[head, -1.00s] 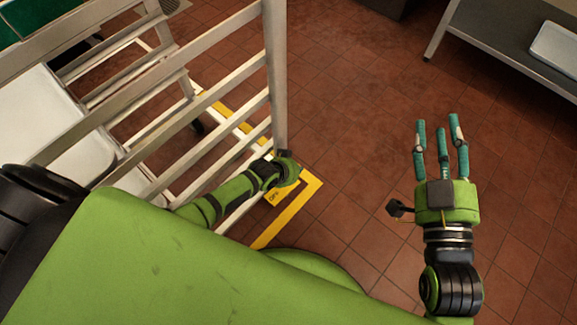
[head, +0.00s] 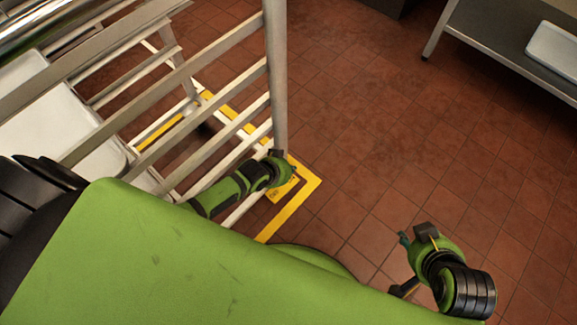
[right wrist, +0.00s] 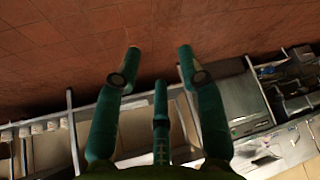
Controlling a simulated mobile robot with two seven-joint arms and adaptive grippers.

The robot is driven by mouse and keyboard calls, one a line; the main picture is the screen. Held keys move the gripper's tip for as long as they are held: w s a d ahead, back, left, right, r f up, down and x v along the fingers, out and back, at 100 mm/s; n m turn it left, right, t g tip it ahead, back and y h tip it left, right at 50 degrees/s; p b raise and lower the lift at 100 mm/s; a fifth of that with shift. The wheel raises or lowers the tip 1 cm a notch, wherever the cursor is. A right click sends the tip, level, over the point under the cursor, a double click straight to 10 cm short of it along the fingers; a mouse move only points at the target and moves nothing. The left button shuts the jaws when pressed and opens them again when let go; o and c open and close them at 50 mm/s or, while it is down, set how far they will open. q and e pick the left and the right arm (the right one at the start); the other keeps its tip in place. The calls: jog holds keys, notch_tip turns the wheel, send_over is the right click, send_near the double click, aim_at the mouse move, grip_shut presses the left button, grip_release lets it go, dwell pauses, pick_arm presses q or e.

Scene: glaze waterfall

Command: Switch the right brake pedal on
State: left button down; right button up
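A tall metal rack (head: 278,75) with slatted sides stands at the left in the head view. I cannot make out a brake pedal in either view; the rack's wheels are hidden or too dark to tell. My left gripper (head: 272,170) is low beside the rack's near corner post, over or near the yellow floor marking. Its fingers are hidden, so I cannot tell whether it touches the post. My right gripper (head: 408,242) is to the right of the rack over open floor, with its fingers mostly hidden. In the right wrist view its teal fingers (right wrist: 157,70) are spread and empty.
White trays (head: 60,110) sit in the rack. A yellow marking (head: 305,205) lies on the red tiled floor around its corner. A steel table (head: 490,35) with a white tray (head: 555,52) stands at the upper right. The tiles between rack and table are clear.

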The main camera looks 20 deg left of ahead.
jog(key=shift+s+d+f+g, duration=0.25)
jog(key=shift+s+g, duration=0.1)
jog(key=shift+s, duration=0.2)
jog(key=shift+s+d+f+g, duration=0.2)
jog(key=shift+s+g, duration=0.15)
jog(key=shift+s, duration=0.2)
jog(key=shift+a, duration=0.1)
